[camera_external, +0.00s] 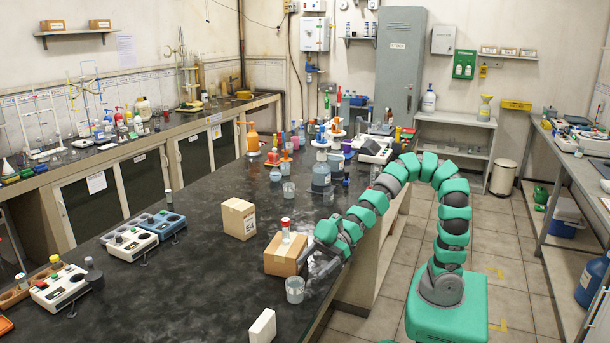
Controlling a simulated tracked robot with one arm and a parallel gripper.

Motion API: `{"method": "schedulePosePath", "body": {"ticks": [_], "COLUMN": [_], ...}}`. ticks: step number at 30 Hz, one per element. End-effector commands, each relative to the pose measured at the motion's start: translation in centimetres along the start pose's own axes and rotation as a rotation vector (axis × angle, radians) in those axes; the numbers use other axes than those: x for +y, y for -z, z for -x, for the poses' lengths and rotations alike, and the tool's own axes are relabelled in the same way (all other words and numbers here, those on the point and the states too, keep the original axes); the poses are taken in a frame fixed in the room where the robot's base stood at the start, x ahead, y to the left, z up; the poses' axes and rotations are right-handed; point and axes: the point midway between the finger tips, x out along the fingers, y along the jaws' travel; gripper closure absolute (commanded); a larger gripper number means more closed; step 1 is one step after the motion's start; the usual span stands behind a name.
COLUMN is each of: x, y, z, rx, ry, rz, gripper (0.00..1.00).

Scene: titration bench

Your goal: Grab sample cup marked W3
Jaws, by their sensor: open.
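A clear cup (295,291) with a pale label stands just in front of the box, below my gripper in the picture. Another clear cup (289,193) stands farther back on the bench. The marking W3 cannot be read on either cup.
A red-capped vial (286,232) stands at the cardboard box. A closed carton (239,219) is behind it to the left, and a white block (262,327) lies near the front edge. Bottles crowd the far end.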

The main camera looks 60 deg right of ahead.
Motion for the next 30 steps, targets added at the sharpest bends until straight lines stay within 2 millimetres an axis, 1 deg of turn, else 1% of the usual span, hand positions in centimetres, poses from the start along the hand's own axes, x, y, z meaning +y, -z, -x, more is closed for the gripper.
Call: {"method": "schedulePosePath", "body": {"ticks": [3,7,17,27,30], "x": [-0.1,-0.1,-0.1,-0.2,-0.1], "y": [-0.1,-0.2,-0.1,-0.1,0.1], "z": [-1.3,-2.5,-3.8,-7.4,-8.1], "rx": [-0.003,-0.002,-0.002,-0.004,-0.003], "ry": [0.002,0.002,0.001,0.003,0.001], "rz": [0.004,0.003,0.002,0.003,0.003], "gripper": [0.25,0.25,0.25,0.25,0.25]}}
